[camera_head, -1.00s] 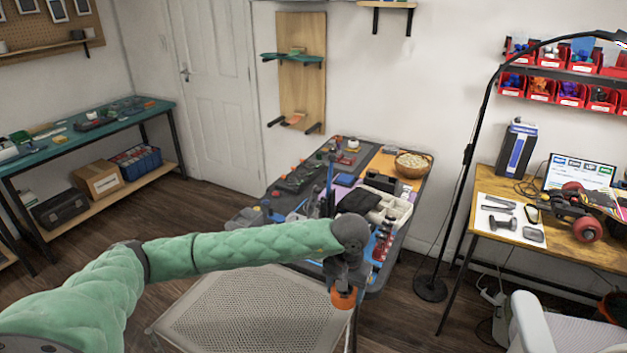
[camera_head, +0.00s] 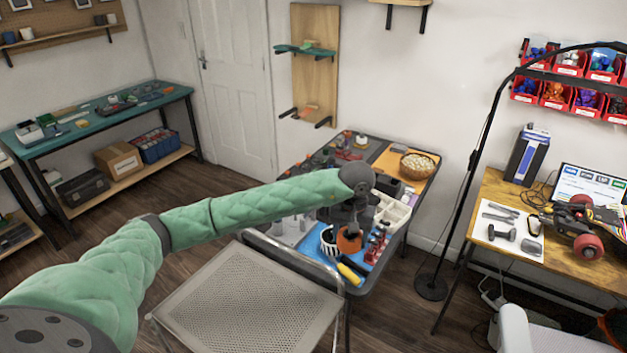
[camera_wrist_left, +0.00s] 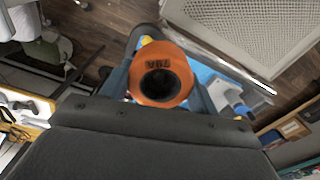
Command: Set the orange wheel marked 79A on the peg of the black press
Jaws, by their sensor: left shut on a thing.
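My left gripper (camera_head: 352,226) is shut on the orange wheel (camera_head: 348,241) and holds it over the near part of the worktable (camera_head: 362,289). In the left wrist view the wheel (camera_wrist_left: 142,62) sits between the two dark fingers of the gripper (camera_wrist_left: 160,84). Its mark 79A faces the camera, and its centre hole looks dark. I cannot pick out the black press or its peg for certain; my arm and gripper cover part of the table. My right gripper is not in view.
A chair with a mesh surface (camera_head: 245,298) stands against the table's near side. A yellow-handled tool (camera_head: 350,273), a black-and-white striped cup (camera_head: 328,241) and red items (camera_head: 376,246) are close to the wheel. A pale tray (camera_head: 397,211) and a basket (camera_head: 418,164) lie farther back.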

